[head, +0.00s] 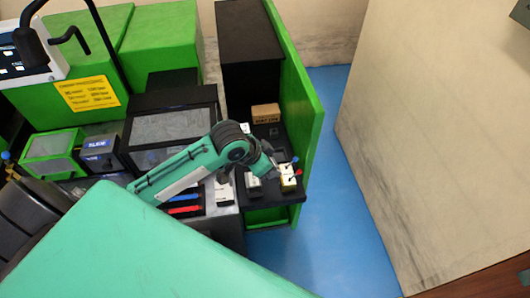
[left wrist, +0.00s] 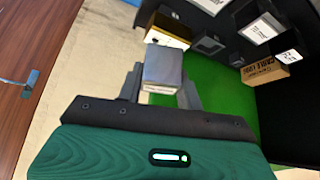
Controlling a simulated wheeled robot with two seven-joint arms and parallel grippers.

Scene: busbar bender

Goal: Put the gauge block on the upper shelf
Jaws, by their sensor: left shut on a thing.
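My left gripper (left wrist: 162,92) is shut on a grey block with a pale label (left wrist: 162,68), which I take to be the gauge block. In the head view the left gripper (head: 270,160) is small and partly hidden by its wrist, above the black shelf (head: 288,138). Whether the held block touches anything is not clear. My right gripper is out of view.
A cardboard box (head: 265,113) stands further back on the shelf. A dark block with a white label (left wrist: 262,28) is near it. A green panel (head: 302,100) borders the shelf on the right. Blue floor (head: 340,200) lies beyond, clear.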

